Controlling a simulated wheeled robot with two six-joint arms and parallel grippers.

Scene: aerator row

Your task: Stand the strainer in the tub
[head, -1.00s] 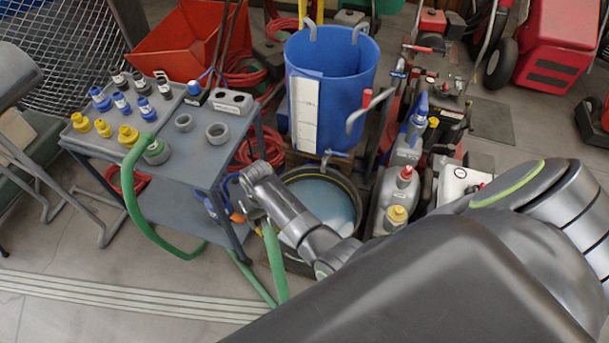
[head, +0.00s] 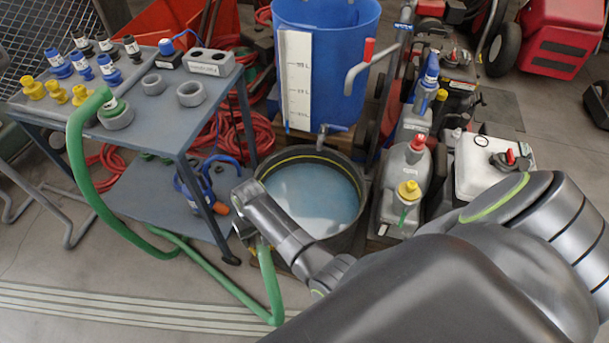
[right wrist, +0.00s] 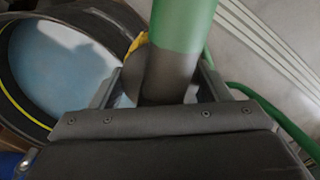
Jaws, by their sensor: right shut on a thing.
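The round black tub (head: 352,237) with a yellow line inside its rim holds pale blue water. In the head view it stands on the floor right of the cart. My right gripper (head: 243,230) is at the tub's near left edge, outside the water. It is shut on the end part of the green hose (head: 270,285), which hangs below it. In the right wrist view the gripper (right wrist: 160,92) clasps the hose's dark end piece (right wrist: 165,85), with the tub (right wrist: 35,125) to its left. I cannot make out the strainer clearly. My left gripper is not in view.
A grey cart (head: 215,100) at left holds fittings and the hose's other end in a grey ring (head: 117,118). A blue barrel (head: 345,85) with a tap stands behind the tub. Grey canisters (head: 405,170) stand close right. The striped floor in front is mostly clear.

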